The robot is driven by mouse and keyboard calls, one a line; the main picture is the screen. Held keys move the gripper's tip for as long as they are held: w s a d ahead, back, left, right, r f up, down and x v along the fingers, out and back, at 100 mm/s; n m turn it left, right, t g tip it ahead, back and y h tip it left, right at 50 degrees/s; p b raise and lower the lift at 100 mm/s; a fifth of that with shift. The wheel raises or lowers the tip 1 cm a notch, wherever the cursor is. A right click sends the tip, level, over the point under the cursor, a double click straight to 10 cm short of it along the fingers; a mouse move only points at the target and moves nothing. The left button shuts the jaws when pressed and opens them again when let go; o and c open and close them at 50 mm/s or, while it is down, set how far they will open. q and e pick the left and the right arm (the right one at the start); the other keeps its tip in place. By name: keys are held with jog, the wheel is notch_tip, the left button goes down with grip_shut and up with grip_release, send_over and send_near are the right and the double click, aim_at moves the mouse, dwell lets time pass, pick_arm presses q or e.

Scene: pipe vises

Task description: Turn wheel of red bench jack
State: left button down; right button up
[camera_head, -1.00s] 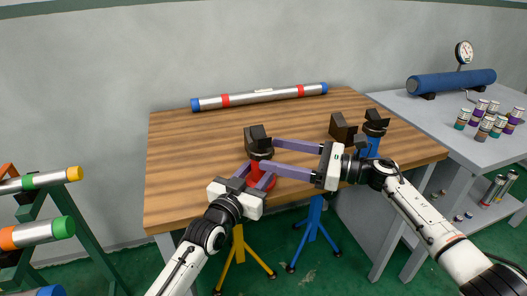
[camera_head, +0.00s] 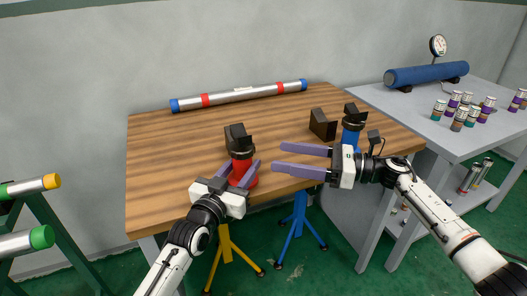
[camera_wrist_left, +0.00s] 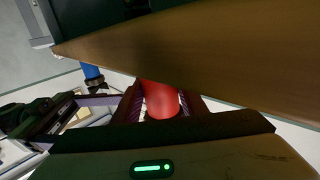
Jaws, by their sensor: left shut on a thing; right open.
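The red bench jack (camera_head: 241,169) stands near the front edge of the wooden table, with a black jaw block (camera_head: 236,137) on top. My left gripper (camera_head: 245,171) is shut on the red jack, with its two purple fingers on either side of the red body low down. The left wrist view shows the red cylinder (camera_wrist_left: 161,99) between the fingers; their exact contact is partly hidden. My right gripper (camera_head: 276,157) is open and empty, to the right of the red jack and apart from it, its fingers pointing left.
A blue jack (camera_head: 351,136) and a dark block (camera_head: 322,124) stand to the right on the wooden table (camera_head: 170,150). A silver pipe with red bands (camera_head: 240,94) lies along the back. A grey bench (camera_head: 440,140) adjoins at right. The table's left part is clear.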

aim_at(243, 149)
jog(key=w+a+m, duration=0.1)
jog(key=a+m, duration=0.2)
jog(key=m, duration=0.8)
jog(key=w+a+m, duration=0.1)
jog(key=a+m, duration=0.3)
jog(key=m, duration=0.8)
jog(key=w+a+m, duration=0.2)
jog(key=a+m, duration=0.2)
jog(key=m, duration=0.7)
jog(key=shift+r+m, duration=0.15)
jog(key=shift+m, duration=0.15)
jog(key=c, duration=1.1)
